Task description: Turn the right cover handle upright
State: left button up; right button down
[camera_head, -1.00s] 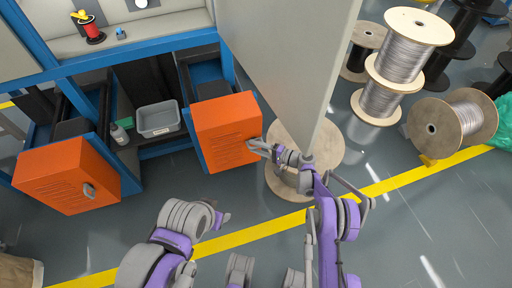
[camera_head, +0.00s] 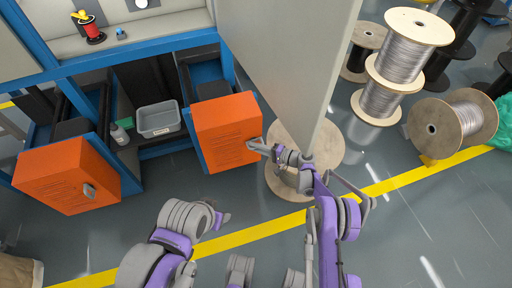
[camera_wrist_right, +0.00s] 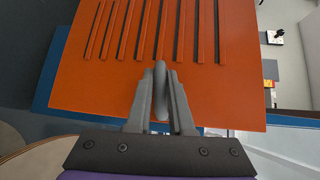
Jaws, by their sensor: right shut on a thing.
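The right cover (camera_head: 226,133) is an orange slotted box front on the blue machine frame. It also fills the upper part of the right wrist view (camera_wrist_right: 90,90). Its grey handle (camera_wrist_right: 161,82) sits between the fingers of my right gripper (camera_head: 254,145), which is shut on it. In the right wrist view the handle lies in line with the fingers, parallel to the cover's slots. The fingers hide part of it. My left arm shows at the bottom of the head view, but its gripper cannot be made out.
A second orange cover (camera_head: 68,177) with its own handle (camera_head: 89,191) stands at the left. A grey bin (camera_head: 158,119) sits between the covers. A tall grey panel (camera_head: 295,60) rises beside my right arm. Wire spools (camera_head: 455,118) stand at the right. The front floor is open.

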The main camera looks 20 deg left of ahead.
jog(key=n+t+h, duration=0.1)
jog(key=n+h, duration=0.2)
jog(key=h, duration=0.1)
jog(key=n+t+h, duration=0.1)
jog(key=h, duration=0.1)
jog(key=n+h+b, duration=0.1)
jog(key=h, duration=0.1)
jog(key=shift+f+n+t, duration=0.1)
jog(key=shift+n+t, duration=0.2)
jog(key=shift+t, duration=0.1)
jog(key=n+t+h, duration=0.1)
jog(key=h, duration=0.1)
jog(key=shift+t+h, duration=0.3)
jog(key=shift+n+t+h, duration=0.5)
jog(key=shift+n+h, duration=0.1)
jog(key=shift+h, duration=0.2)
jog(key=shift+d, duration=0.1)
jog(key=c, duration=0.8)
grip_release()
jog(key=shift+w, duration=0.1)
jog(key=shift+c, duration=0.2)
